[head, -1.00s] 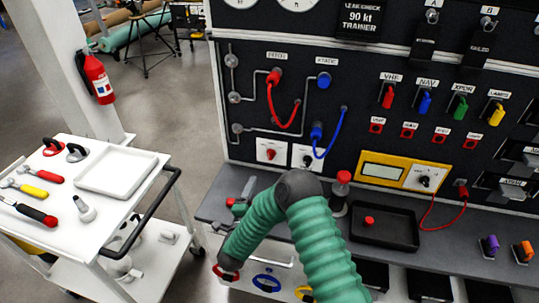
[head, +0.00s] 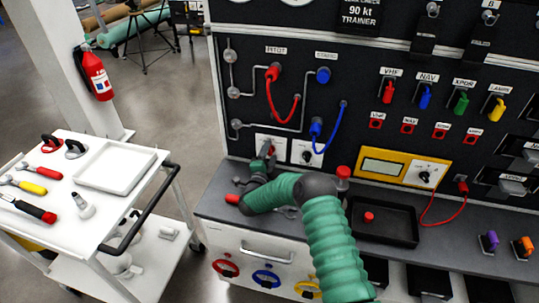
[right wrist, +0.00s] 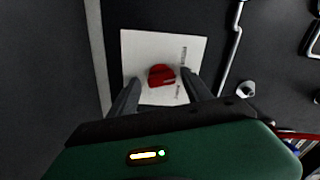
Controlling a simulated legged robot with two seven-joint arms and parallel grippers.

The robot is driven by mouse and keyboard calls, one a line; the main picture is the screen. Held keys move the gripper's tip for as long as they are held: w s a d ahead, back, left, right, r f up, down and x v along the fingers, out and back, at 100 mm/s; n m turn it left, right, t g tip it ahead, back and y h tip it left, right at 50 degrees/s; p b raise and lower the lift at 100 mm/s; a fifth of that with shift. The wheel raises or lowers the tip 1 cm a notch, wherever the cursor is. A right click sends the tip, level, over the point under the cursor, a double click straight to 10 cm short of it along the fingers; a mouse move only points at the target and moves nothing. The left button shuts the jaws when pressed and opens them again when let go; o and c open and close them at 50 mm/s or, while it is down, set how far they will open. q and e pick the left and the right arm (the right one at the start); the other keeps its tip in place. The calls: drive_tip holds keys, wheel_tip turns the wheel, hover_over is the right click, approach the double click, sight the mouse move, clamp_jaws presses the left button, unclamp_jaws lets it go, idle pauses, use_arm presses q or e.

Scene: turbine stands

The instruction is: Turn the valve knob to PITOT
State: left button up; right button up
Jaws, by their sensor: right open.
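The red valve knob (right wrist: 161,75) sits on a white square plate (right wrist: 190,48) in the right wrist view. Small print on the plate is too small to read. In the head view this plate (head: 263,140) is at the lower left of the black panel, its knob mostly covered by my gripper. My right gripper (head: 268,152) is at the plate. In the right wrist view the open fingers of the right gripper (right wrist: 160,90) stand on either side of the knob, apart from it. My left gripper is not in view.
A second white plate with a black knob (head: 306,152) is just right of the valve. A red hose (head: 278,112) and a blue hose (head: 330,140) hang above. A black tray (head: 384,222) and red-capped item (head: 343,178) stand on the grey bench. A white cart (head: 125,205) is at left.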

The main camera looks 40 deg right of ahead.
drive_tip(key=shift+a, duration=0.15)
drive_tip(key=shift+c, duration=1.3)
clamp_jaws()
drive_tip(key=shift+r+n, duration=0.1)
drive_tip(key=shift+n, duration=0.8)
drive_tip(key=n, duration=0.3)
drive_tip(key=shift+n, duration=0.4)
drive_tip(key=shift+o, duration=1.3)
unclamp_jaws()
